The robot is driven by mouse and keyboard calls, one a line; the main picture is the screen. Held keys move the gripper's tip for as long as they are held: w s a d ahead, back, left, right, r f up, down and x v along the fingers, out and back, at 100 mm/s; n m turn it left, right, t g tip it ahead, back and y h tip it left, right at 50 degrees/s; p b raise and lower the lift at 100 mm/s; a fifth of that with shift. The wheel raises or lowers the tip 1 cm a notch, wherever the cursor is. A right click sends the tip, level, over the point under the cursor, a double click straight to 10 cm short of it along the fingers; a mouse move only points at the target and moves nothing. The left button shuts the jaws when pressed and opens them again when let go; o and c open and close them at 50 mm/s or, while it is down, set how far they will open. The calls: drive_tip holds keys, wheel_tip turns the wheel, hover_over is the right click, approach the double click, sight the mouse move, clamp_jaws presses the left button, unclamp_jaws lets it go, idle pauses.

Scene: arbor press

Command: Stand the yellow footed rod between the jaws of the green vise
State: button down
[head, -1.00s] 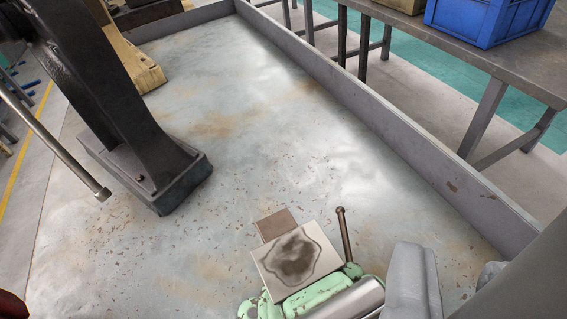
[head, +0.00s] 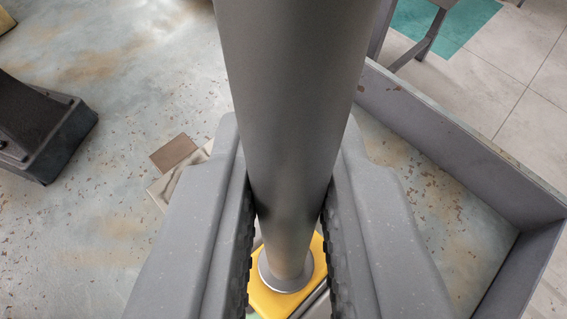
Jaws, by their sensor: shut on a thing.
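The footed rod is a thick grey post (head: 295,110) with a yellow foot (head: 318,268) at its lower end. My gripper (head: 288,215) is shut on the post, one ribbed finger on each side. The foot shows below the fingers, near the bottom of the picture. The green vise is almost wholly hidden behind my gripper and the rod; only a sliver of pale green (head: 253,315) shows beside the foot. I cannot tell whether the foot rests on anything or sits between the jaws.
A small brown plate (head: 173,153) and part of a pale plate (head: 160,188) lie left of my gripper. The black foot of a press (head: 50,140) stands at the left. A raised grey rim (head: 460,130) bounds the bench at the right.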

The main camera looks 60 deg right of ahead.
sight(289, 292)
drive_tip(key=shift+f+b, duration=2.05)
drive_tip(key=shift+f, duration=1.65)
drive_tip(key=shift+s+f, duration=0.15)
drive_tip(key=shift+f, duration=0.25)
drive_tip(key=c, duration=1.3)
unclamp_jaws()
drive_tip(key=shift+f, duration=0.1)
